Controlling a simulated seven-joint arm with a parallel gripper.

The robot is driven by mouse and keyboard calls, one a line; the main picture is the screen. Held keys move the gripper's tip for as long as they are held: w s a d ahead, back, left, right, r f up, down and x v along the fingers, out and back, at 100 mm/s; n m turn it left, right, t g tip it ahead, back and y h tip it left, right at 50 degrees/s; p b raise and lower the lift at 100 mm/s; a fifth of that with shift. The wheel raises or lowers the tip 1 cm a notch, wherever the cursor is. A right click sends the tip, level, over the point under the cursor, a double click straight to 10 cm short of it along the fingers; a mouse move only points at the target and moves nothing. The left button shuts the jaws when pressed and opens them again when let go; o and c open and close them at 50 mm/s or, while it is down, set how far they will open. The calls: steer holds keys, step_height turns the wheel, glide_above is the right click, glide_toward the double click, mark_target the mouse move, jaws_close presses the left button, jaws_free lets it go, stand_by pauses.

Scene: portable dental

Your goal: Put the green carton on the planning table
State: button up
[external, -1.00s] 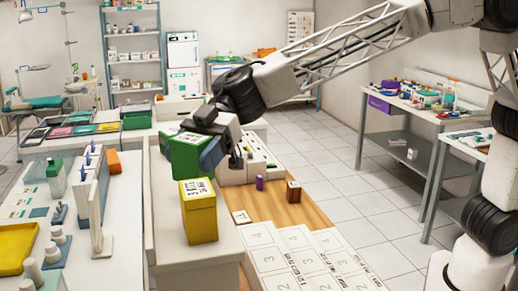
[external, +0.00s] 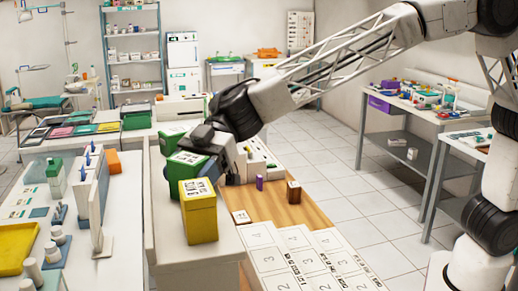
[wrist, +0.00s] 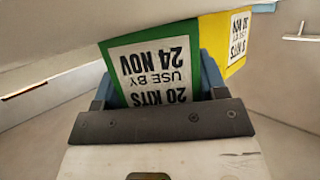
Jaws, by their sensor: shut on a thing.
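The green carton (external: 186,172) has a white label on top and is between the jaws of my gripper (external: 211,166), just behind the yellow carton. In the wrist view, the green carton (wrist: 160,72) shows its label "20 KITS USE BY 24 NOV", with blue fingers on both sides of it. My gripper (wrist: 157,85) is shut on it. The carton's underside is hidden, so I cannot tell whether it touches the white counter. A wooden tabletop (external: 270,208) with numbered sheets lies to the right; it may be the planning table.
A yellow carton (external: 201,220) stands on the white counter (external: 190,268), close in front of the green one. Another green box (external: 172,138) stands behind. A small purple item (external: 259,183) and a brown block (external: 293,191) stand on the wood, which has bare room between them.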

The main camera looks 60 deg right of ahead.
steer(key=shift+f, duration=0.1)
steer(key=o, duration=0.9)
steer(key=shift+o, duration=0.2)
steer(key=shift+d+r, duration=0.1)
steer(key=shift+r, duration=0.1)
steer(key=shift+d+r, duration=0.25)
steer(key=shift+d, duration=0.35)
steer(key=v, duration=1)
steer(key=shift+d, duration=0.25)
